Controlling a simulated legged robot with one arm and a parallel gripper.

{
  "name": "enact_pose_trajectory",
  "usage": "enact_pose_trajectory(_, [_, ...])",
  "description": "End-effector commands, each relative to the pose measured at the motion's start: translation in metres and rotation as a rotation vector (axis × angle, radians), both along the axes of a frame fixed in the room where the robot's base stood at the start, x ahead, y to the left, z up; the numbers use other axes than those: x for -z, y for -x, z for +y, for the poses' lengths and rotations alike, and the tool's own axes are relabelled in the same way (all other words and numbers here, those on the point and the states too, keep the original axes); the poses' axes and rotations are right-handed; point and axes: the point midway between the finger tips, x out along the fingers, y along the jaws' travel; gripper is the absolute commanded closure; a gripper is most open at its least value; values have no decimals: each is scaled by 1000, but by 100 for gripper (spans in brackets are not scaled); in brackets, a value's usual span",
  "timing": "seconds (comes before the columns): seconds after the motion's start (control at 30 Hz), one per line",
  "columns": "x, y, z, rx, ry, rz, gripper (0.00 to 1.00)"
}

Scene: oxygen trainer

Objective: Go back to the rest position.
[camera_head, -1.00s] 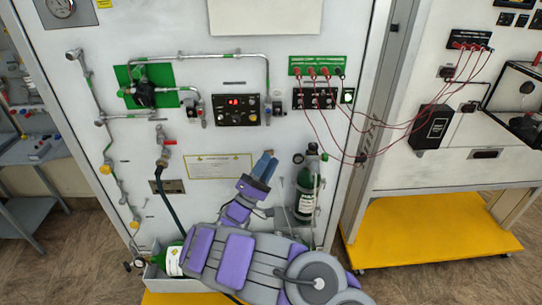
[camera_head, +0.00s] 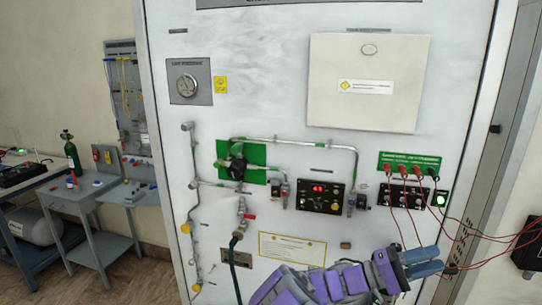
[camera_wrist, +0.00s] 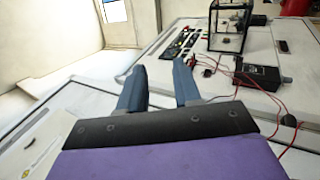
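My gripper (camera_head: 424,262) has blue fingers and shows at the lower right of the head view, in front of the white trainer panel (camera_head: 290,95). In the wrist view my gripper (camera_wrist: 160,78) has its two fingers apart with nothing between them. My purple and grey arm (camera_head: 325,285) runs along the bottom edge of the head view. The gripper's distance to the panel cannot be told.
Grey tables (camera_head: 95,215) stand at the left. A black box (camera_head: 529,246) is at the right.

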Motion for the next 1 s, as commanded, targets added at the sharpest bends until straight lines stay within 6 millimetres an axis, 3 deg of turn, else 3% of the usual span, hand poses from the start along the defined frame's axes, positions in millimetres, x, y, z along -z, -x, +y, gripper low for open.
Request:
enact_pose_trajectory(0.07, [-13, 36, -14, 98, -85, -31, 67])
enact_pose_trajectory(0.2, [-16, 95, -30, 238, -266, -74, 67])
enact_pose_trajectory(0.47, [12, 189, -27, 398, -670, -150, 67])
enact_pose_trajectory(0.6, [38, 227, -7, 431, -912, -179, 67])
enact_pose_trajectory(0.77, [69, 256, 30, 412, -1198, -201, 67])
enact_pose_trajectory(1.0, [105, 283, 106, 296, -1623, -199, 67])
